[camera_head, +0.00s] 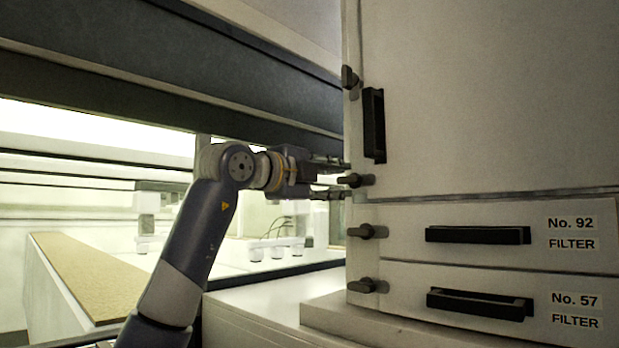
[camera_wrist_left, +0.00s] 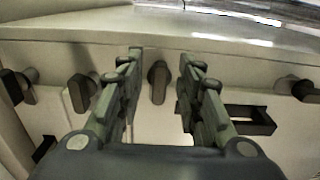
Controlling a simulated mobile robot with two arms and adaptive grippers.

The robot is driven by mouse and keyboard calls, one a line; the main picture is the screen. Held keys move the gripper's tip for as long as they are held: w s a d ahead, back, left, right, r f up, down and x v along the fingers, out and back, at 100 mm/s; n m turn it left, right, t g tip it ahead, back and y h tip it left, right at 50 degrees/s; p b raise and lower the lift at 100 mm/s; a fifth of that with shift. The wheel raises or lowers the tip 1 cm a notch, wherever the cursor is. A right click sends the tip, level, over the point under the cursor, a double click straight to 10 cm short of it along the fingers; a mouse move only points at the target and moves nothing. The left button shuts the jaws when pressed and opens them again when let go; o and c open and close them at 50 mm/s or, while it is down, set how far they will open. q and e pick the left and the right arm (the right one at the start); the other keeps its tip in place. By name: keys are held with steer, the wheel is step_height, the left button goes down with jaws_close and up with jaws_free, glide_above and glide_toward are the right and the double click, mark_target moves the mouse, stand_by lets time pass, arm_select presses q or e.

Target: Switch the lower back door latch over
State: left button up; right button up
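The lower door latch (camera_head: 357,180) is a dark knob at the left edge of the pale cabinet door (camera_head: 490,90), near its bottom corner. In the left wrist view the latch (camera_wrist_left: 158,82) shows between and beyond the fingertips, with gaps on both sides. My left gripper (camera_head: 338,178) points right at the latch, one finger above the other, open and empty. The wrist view shows its two fingers (camera_wrist_left: 158,80) spread apart. How far the fingertips are from the latch in depth is hard to tell. My right gripper is in neither view.
An upper latch (camera_head: 348,77) and a black upright handle (camera_head: 374,125) are on the door. Below are filter drawers No. 92 (camera_head: 400,217) and No. 57 (camera_head: 400,272), with latches (camera_head: 367,231) (camera_head: 368,286) and handles. The tunnel opening with a tan belt (camera_head: 90,275) lies left.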

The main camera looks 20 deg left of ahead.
arm_select(q)
steer(key=v, duration=1)
steer(key=shift+s+a, duration=0.25)
steer(key=shift+s, duration=0.05)
